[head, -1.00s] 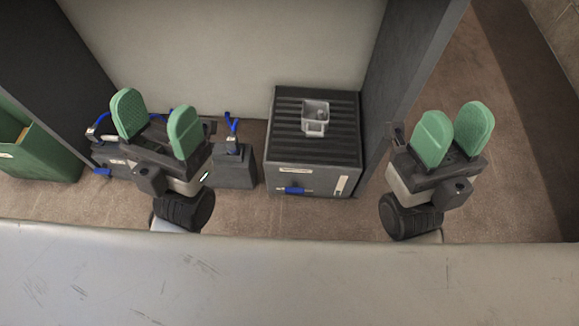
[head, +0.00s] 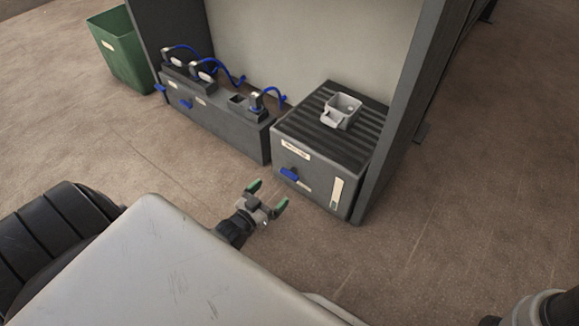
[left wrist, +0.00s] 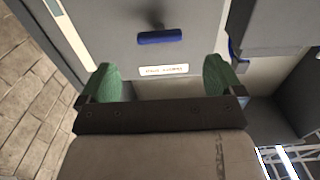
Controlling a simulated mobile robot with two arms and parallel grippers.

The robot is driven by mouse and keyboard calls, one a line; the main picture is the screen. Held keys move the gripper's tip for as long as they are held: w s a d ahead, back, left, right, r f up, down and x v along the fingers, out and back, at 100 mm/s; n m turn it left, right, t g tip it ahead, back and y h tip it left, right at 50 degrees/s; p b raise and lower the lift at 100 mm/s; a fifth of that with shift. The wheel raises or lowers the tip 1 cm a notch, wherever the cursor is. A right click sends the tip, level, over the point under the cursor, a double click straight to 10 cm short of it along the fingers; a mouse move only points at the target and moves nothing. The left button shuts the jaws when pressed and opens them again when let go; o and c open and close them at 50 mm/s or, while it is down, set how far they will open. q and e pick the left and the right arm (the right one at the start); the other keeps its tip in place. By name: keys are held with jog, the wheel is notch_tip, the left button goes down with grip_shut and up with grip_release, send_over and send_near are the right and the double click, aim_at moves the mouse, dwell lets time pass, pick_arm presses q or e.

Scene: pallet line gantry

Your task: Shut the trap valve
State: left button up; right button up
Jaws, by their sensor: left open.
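A blue valve handle (head: 289,174) sits on the front face of the dark grey box with a ribbed top (head: 365,143). It lies roughly crosswise, and I cannot read the label above it. In the left wrist view the handle (left wrist: 160,37) is a crosswise blue bar beyond my fingers. My left gripper (head: 266,195) has green finger pads, is open and empty, and is in front of the box, apart from the handle. Its pads also show in the left wrist view (left wrist: 161,80). My right gripper is out of view.
A grey metal cup (head: 342,111) stands on the box. To its left is a long grey unit (head: 225,127) with blue hoses and smaller blue handles. A dark upright panel (head: 405,110) stands close on the right. A green bin (head: 124,52) is at the far left. Floor in front is clear.

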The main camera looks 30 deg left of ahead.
aim_at(289, 173)
pick_arm(q)
jog(key=w+b, duration=0.1)
jog(key=w, duration=0.2)
jog(key=w+b, duration=0.3)
jog(key=w, duration=0.2)
jog(key=shift+w+d+f, duration=0.1)
jog(key=shift+w+d, duration=0.2)
jog(key=shift+d, duration=0.05)
jog(key=shift+w+b, duration=0.3)
jog(key=shift+w, duration=0.05)
jog(key=shift+c, duration=0.3)
jog(key=c, duration=0.9)
